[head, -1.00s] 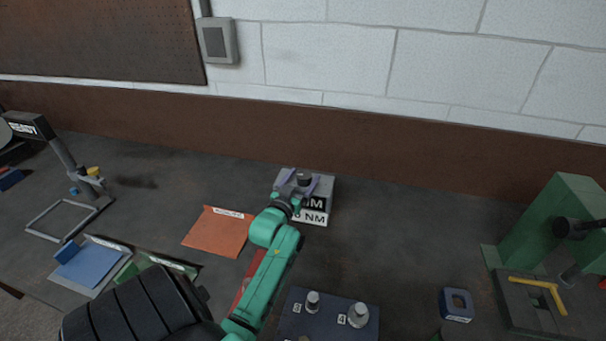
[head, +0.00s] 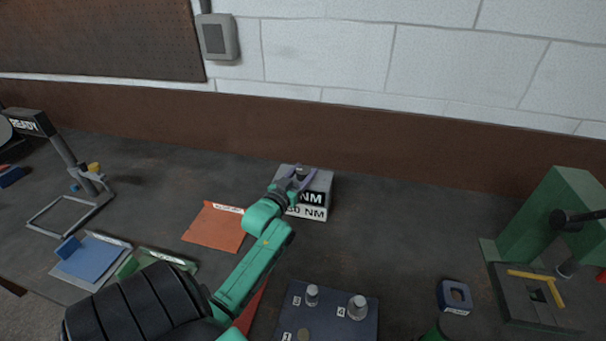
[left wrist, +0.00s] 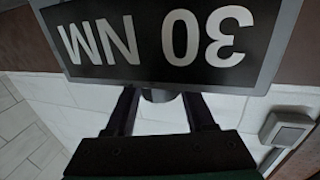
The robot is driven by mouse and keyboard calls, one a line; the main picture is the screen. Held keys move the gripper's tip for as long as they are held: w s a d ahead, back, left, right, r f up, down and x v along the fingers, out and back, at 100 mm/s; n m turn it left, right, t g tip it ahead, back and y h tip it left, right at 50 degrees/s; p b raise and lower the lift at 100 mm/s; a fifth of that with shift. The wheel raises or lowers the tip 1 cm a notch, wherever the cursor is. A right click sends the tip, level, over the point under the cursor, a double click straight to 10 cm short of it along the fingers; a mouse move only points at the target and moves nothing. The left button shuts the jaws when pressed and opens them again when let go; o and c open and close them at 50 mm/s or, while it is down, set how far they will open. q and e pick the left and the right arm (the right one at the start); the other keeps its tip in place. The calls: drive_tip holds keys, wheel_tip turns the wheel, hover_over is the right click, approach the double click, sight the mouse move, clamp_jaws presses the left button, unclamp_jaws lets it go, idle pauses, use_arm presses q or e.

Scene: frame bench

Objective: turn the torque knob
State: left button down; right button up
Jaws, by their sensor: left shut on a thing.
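The torque box (head: 319,189) is a grey block at the back middle of the bench, with an "NM" label on top and a "30 NM" label on its front. The dark torque knob (head: 302,172) stands on its top. My left gripper (head: 297,180) is at the knob, its fingers shut on it. In the left wrist view the "30 NM" panel (left wrist: 160,40) of the torque box appears upside down. There the knob (left wrist: 158,95) is a small dark piece between the two fingers (left wrist: 160,108), mostly hidden. My right gripper is not seen.
An orange mat (head: 214,228) lies left of the box. A dark plate (head: 330,320) with silver pegs is in front. A blue square part (head: 455,298) and a green press (head: 550,215) stand right. A stand marked READY (head: 65,155) is at left.

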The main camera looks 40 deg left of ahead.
use_arm(q)
drive_tip(key=shift+c, duration=1.3)
unclamp_jaws()
drive_tip(key=shift+f, duration=0.1)
drive_tip(key=b+v, duration=0.3)
drive_tip(key=v, duration=1.1)
drive_tip(key=shift+s, duration=0.25)
